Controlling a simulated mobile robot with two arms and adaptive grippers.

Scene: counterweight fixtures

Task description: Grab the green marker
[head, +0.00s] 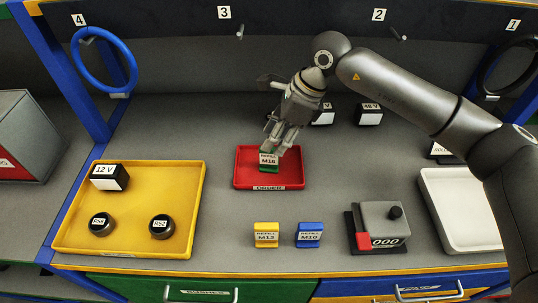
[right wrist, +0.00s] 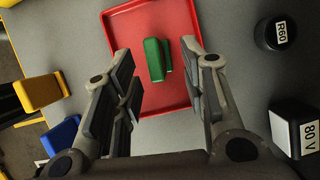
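The green marker (head: 268,168) is a small green block with a white label reading M16. It sits in the red tray (head: 242,181) marked ORDER, and its top is partly hidden by the gripper in the head view. In the right wrist view the green marker (right wrist: 155,60) lies ahead, in line with the gap between the fingers. My right gripper (head: 279,146) is open and empty just above it; its spread fingers also show in the right wrist view (right wrist: 166,75). My left gripper is not in view.
Yellow (head: 266,234) and blue (head: 309,234) refill blocks stand in front of the red tray. A yellow tray (head: 190,180) is at left, a scale-like grey device (head: 382,221) and a white tray (head: 434,194) at right. Black blocks stand behind.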

